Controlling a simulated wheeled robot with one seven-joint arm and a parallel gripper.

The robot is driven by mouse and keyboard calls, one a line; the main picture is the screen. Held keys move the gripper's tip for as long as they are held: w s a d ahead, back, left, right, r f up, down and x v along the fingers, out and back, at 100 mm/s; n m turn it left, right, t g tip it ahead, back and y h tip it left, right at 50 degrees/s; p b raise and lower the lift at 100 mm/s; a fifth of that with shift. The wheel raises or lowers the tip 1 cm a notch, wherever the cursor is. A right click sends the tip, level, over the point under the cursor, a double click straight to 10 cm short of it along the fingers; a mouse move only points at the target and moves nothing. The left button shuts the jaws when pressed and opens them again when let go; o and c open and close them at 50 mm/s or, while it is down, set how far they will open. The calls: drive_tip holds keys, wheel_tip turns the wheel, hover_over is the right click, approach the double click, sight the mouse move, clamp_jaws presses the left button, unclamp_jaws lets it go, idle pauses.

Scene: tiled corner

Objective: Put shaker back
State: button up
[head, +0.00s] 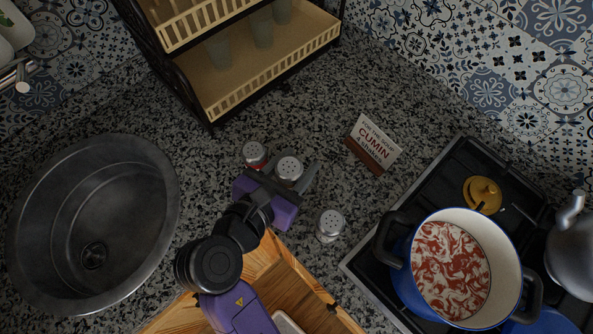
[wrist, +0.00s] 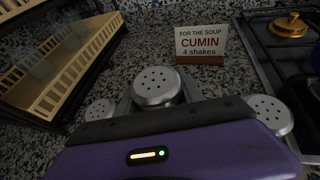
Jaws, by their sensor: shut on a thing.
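My gripper (head: 285,180) is over the counter between the sink and the stove, shut on a shaker (head: 289,167) with a silver, holed cap. This held shaker also shows in the middle of the wrist view (wrist: 156,82), cap up; its body is mostly hidden by my gripper. I cannot tell whether its base touches the counter. A second shaker (head: 255,153), with some red below its cap, stands just up and left of it. A third shaker (head: 330,224) stands to the lower right, apart from my gripper. Both also show in the wrist view, left (wrist: 99,110) and right (wrist: 270,112).
A sign (head: 375,142) reading "For the soup, cumin, 4 shakes" stands behind. A blue pot (head: 398,283) of red-and-white swirled soup sits on the stove (head: 363,262). A sink (head: 140,160) is left, a rack (head: 262,78) behind, a wooden box (head: 268,256) in front.

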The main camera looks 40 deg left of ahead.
drive_tip(key=shift+f, duration=2.2)
drive_tip(key=shift+f, duration=0.1)
drive_tip(key=o, duration=1.4)
drive_tip(key=shift+o, duration=0.2)
drive_tip(key=shift+s+r, duration=0.2)
drive_tip(key=shift+s, duration=0.05)
drive_tip(key=v, duration=1.1)
drive_tip(key=shift+s+d+b, duration=0.1)
drive_tip(key=shift+s+b, duration=0.15)
drive_tip(key=shift+b, duration=0.05)
